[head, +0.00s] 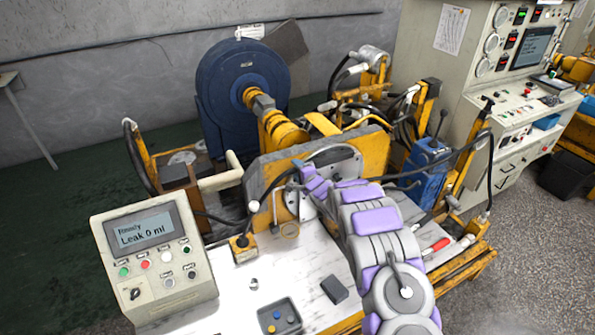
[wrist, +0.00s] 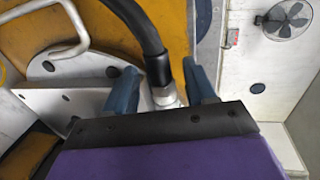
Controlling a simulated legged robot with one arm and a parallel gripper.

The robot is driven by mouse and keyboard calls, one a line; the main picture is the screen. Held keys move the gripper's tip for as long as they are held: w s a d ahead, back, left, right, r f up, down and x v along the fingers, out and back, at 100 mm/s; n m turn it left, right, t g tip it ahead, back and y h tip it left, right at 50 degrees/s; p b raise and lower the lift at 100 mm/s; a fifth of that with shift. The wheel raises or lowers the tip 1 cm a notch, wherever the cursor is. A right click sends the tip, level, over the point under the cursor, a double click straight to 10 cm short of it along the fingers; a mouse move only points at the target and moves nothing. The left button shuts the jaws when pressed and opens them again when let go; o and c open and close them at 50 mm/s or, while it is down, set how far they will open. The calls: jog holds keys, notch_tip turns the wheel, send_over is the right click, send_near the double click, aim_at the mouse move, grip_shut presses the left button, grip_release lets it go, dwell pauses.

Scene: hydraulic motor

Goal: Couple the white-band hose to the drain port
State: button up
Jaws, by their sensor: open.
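My gripper (wrist: 163,85) is open, with one blue finger on each side of a black hose (wrist: 146,35). The hose ends in a silver fitting (wrist: 165,97) between the fingers. The gripper's dark front edge hides the fitting's lower end, so I cannot tell whether it is seated in a port. No white band shows on this hose in the wrist view. In the head view my gripper (head: 302,172) is at the front of the motor's round grey face (head: 338,165). A white piece (head: 253,205) shows left of it near a dark hose. I cannot pick out the drain port.
A yellow mounting plate (head: 262,172) stands behind the gripper. A control box (head: 155,262) reads "Ready, Leak 0 ml". A dark tray (head: 262,312) and a dark block (head: 334,289) are on the light bench. A red-handled tool (head: 436,246) lies right of my arm.

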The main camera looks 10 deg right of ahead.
jog(key=shift+a+p, duration=0.1)
jog(key=shift+p, duration=0.5)
dwell(0.3)
jog(key=shift+s, duration=0.1)
grip_shut()
dwell(0.7)
